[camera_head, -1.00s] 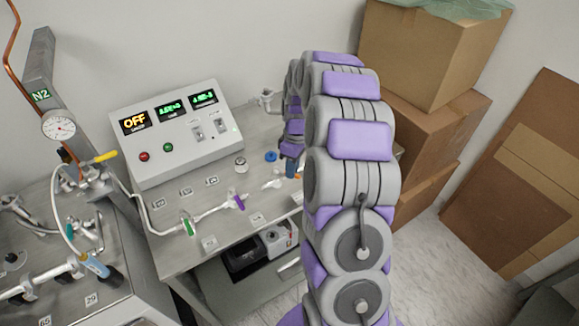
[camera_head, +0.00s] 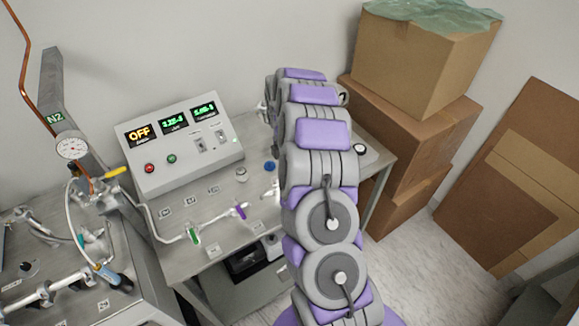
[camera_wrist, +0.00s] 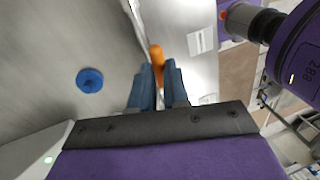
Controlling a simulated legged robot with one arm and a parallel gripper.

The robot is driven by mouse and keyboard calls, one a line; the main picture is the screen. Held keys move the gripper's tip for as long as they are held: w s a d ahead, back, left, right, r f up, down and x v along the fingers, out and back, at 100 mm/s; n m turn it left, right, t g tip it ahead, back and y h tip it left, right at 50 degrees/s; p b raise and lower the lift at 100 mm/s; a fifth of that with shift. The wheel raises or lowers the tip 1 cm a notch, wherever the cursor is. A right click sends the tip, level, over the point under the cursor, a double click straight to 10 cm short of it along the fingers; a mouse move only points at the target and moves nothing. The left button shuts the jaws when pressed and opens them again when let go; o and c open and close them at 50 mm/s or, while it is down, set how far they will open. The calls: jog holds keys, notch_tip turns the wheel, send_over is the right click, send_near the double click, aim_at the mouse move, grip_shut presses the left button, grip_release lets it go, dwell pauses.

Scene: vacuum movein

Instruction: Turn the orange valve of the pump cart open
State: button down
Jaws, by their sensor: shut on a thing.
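The orange valve (camera_wrist: 156,57) shows in the wrist view as a short orange handle between my fingertips. My gripper (camera_wrist: 160,85) is shut on it, with a blue finger on each side; the fingers hide part of the handle. In the head view my arm hides the orange valve and my gripper. The pump cart (camera_head: 215,205) is a grey metal table with a control box (camera_head: 183,145), whose leftmost display reads OFF. Green (camera_head: 193,235) and purple (camera_head: 240,211) valve handles sit on the white piping to the left of my arm.
A blue round knob (camera_wrist: 89,80) lies left of my fingers in the wrist view. Cardboard boxes (camera_head: 410,130) are stacked right of the cart. A second bench with piping and a gauge (camera_head: 71,148) stands at the left.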

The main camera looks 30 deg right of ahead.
jog(key=shift+w+r+n+p, duration=0.15)
jog(key=shift+w+n+p, duration=0.25)
jog(key=shift+n, duration=0.3)
jog(key=shift+w, duration=0.15)
jog(key=c, duration=1.1)
grip_release()
jog(key=w+r+p, duration=0.1)
jog(key=w+r, duration=0.2)
jog(key=r, duration=1.3)
jog(key=shift+r+p, duration=0.3)
jog(key=shift+r, duration=0.1)
jog(key=shift+w, duration=0.15)
